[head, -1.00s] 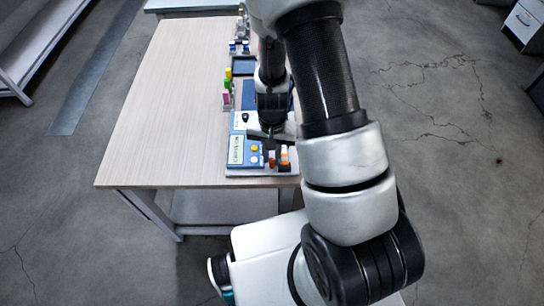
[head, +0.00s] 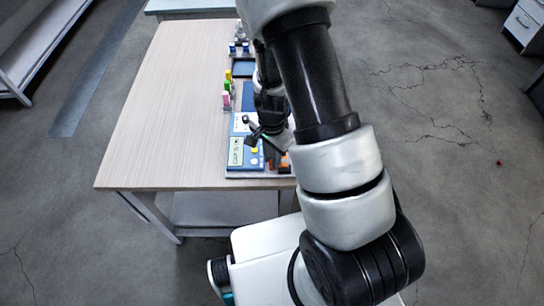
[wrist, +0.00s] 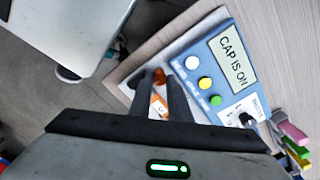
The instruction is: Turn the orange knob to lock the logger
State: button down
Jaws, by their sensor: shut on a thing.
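The blue logger (head: 243,150) lies at the near right corner of the table. The orange knob (wrist: 158,106), with a white marked patch, shows between the fingers of my gripper (wrist: 150,82). The gripper is shut on it, though the fingers hide its sides. An orange tip (wrist: 160,76) shows just past it. In the head view my gripper (head: 273,158) is over the logger's right side, and the fingertips are hard to see.
Small green, yellow and pink pieces (head: 227,91) stand beyond the logger, with a dark tray (head: 243,67) farther back. The table's left side (head: 165,110) is bare. The table's near edge is close to the logger.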

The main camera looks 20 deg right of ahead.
dwell(0.4)
jog(key=c, duration=1.6)
grip_release()
jog(key=shift+c, duration=0.2)
notch_tip(320, 180, up, 18)
jog(key=p, duration=0.3)
jog(key=shift+f, duration=0.25)
jog(key=s+r+n+t+p, duration=0.1)
jog(key=s+r+n, duration=0.5)
jog(key=r, duration=0.7)
jog(key=s+r+n+t+p, duration=0.2)
jog(key=s+r+n+t, duration=0.2)
jog(key=r, duration=0.9)
jog(key=s+n, duration=0.2)
jog(key=s, duration=0.1)
jog(key=shift+r+t, duration=0.3)
